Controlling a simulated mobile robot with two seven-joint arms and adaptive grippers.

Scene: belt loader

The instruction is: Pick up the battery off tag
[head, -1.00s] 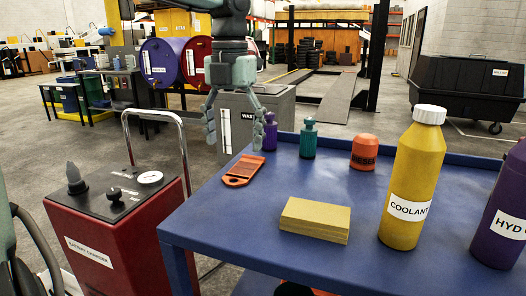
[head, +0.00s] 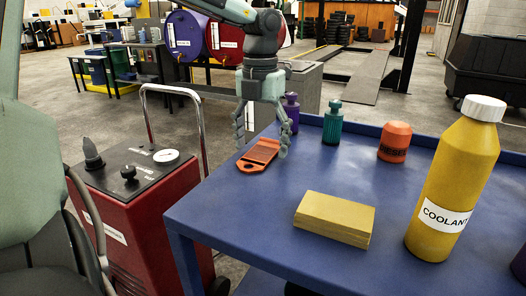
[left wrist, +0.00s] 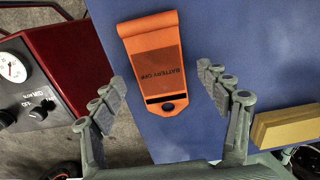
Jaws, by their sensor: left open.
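The orange battery off tag (head: 259,154) lies flat on the blue table near its left edge. In the left wrist view the tag (left wrist: 157,62) shows the words "BATTERY OFF" and a hole at its near end. My left gripper (head: 262,150) is open and points down above the tag. In the left wrist view its fingers (left wrist: 166,90) stand apart on either side of the tag's near end, not touching it. My right gripper is not in view.
The blue table (head: 225,215) also bears a yellow block (head: 335,217), a yellow coolant bottle (head: 455,180), an orange container (head: 394,142), a teal bottle (head: 332,124) and a purple bottle (head: 291,110). A red battery charger (head: 135,215) stands left of the table.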

